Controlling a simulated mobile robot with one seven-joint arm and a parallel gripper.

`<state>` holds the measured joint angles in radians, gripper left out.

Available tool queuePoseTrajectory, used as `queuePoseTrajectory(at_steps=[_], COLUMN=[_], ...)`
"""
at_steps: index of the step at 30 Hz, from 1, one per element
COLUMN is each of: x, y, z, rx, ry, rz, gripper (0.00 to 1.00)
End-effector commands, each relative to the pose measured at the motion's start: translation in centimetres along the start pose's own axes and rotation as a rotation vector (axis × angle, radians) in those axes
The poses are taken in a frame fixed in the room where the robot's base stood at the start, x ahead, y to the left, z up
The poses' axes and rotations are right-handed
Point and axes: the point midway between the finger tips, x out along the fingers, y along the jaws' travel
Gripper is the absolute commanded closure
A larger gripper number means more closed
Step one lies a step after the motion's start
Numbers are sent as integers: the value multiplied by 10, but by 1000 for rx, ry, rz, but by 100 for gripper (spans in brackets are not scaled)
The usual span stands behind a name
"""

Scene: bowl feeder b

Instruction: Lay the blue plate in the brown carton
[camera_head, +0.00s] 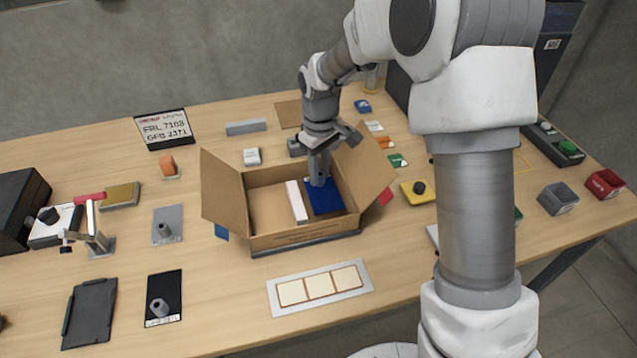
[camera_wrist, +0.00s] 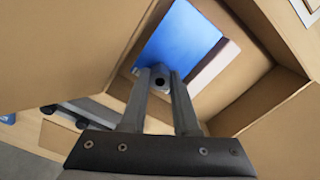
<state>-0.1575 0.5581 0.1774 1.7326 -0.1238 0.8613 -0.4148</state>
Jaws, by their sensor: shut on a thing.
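The brown carton (camera_head: 272,240) stands open in the middle of the table with its side flaps spread outward. The blue plate (camera_head: 326,204) is inside it, in the right part, right of a white block (camera_head: 297,202). My gripper (camera_head: 319,180) reaches down into the carton from above. In the wrist view its two fingers (camera_wrist: 161,84) are closed on a small grey knob at the edge of the blue plate (camera_wrist: 182,42). The carton walls (camera_wrist: 95,45) surround them there. Whether the plate rests on the carton floor cannot be told.
A tray with pale square tiles (camera_head: 320,287) lies in front of the carton. A yellow plate with a black knob (camera_head: 419,190) lies to its right. A grey plate with a knob (camera_head: 168,225) lies to its left. The carton flaps (camera_head: 222,191) stick out at both sides.

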Motion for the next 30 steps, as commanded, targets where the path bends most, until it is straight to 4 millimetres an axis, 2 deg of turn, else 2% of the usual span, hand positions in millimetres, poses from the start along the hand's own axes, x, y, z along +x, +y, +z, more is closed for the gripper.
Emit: queuePoseTrajectory(at_steps=[6,18,19,23,30], x=[32,37,36,36,36], y=[-1,0,0,0,0], z=[1,0,0,0,0], rx=[0,1,1,1,0], ry=[-3,-1,-1,-1,-1], rz=[-2,-1,-1,-1,-1], gripper=[100,100,65,42,41])
